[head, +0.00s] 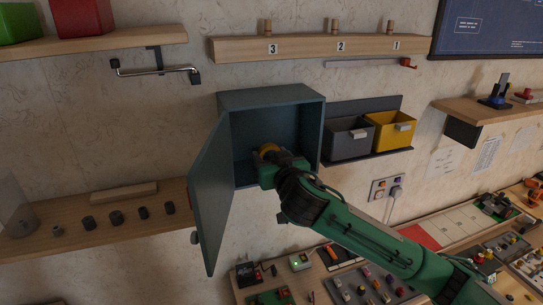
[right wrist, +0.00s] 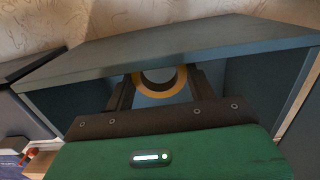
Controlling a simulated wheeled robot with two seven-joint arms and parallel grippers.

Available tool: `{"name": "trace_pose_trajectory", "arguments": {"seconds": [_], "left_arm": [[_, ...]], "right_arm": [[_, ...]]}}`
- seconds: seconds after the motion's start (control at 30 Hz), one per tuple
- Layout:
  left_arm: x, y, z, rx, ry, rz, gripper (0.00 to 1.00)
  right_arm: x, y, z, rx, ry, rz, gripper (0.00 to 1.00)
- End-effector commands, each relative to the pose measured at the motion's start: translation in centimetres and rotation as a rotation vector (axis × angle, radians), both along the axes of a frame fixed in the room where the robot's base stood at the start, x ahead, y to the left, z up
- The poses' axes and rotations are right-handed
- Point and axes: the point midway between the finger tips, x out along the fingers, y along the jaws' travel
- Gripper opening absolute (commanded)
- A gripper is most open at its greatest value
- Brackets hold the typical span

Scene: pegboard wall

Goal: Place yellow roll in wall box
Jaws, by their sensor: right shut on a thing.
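The wall box (head: 272,97) is a blue-grey cabinet on the wall, its door (head: 210,195) swung open to the left. My right gripper (head: 268,155) reaches into the box opening. It is shut on the yellow roll (head: 267,149), a ring that shows upright between the two fingers in the right wrist view (right wrist: 161,96). There the box's top panel (right wrist: 170,45) runs just beyond and above the roll. I cannot tell whether the roll touches the box floor, as my gripper and arm hide the lower part. My left gripper is not in view.
Grey (head: 348,141) and yellow (head: 394,133) bins sit on a ledge just right of the box. A shelf (head: 100,218) with several dark cylinders lies left of the door. A peg rail (head: 300,47) runs above. A cluttered workbench (head: 375,280) lies below.

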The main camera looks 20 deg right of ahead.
Motion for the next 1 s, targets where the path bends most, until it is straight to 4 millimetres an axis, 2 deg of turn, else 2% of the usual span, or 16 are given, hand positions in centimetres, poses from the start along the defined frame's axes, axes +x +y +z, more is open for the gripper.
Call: {"name": "trace_pose_trajectory", "arguments": {"seconds": [0.07, 0.1, 0.2, 0.57, 0.77, 1.0], "left_arm": [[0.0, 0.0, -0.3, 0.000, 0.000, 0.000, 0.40], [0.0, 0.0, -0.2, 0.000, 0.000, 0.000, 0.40], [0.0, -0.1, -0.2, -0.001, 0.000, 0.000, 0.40], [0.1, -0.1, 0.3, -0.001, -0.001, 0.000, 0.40], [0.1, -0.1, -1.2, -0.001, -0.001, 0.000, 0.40], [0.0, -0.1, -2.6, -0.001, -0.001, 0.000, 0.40]], "right_arm": [[0.0, 0.0, -0.4, 0.001, 0.000, 0.000, 0.33], [0.0, 0.0, -0.3, 0.001, 0.000, 0.000, 0.61], [0.0, 0.0, -0.2, 0.001, 0.000, 0.000, 0.77], [0.0, 0.0, 0.4, -0.001, -0.001, 0.000, 0.77], [-3.0, 0.0, -0.1, 0.001, 0.000, 0.003, 0.77], [-7.9, -0.1, 0.2, 0.002, -0.001, 0.004, 0.77]]}}
